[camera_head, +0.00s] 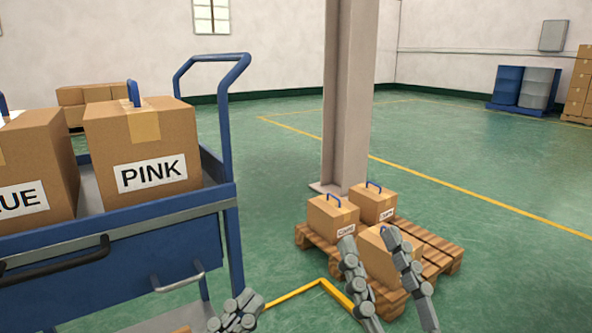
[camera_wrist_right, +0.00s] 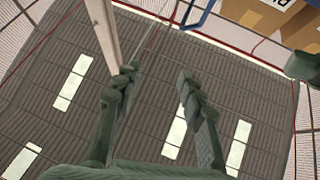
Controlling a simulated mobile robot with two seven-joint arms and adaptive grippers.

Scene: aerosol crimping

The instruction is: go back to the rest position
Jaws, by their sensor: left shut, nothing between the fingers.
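My left gripper (camera_head: 237,312) shows at the bottom edge in the head view, beside the trolley's right end. It is shut and empty, and its lower part is cut off by the frame. My right gripper (camera_head: 369,242) has its fingers pointing up, in front of the pallet in the picture. The fingers are spread with nothing between them. In the right wrist view the same right gripper (camera_wrist_right: 157,80) is also open and empty, with ceiling panels behind it.
A blue trolley (camera_head: 120,218) on the left carries a PINK box (camera_head: 142,150) and a box ending in "UE" (camera_head: 38,160). A wooden pallet (camera_head: 440,250) with boxes (camera_head: 333,217) stands by a column (camera_head: 348,100).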

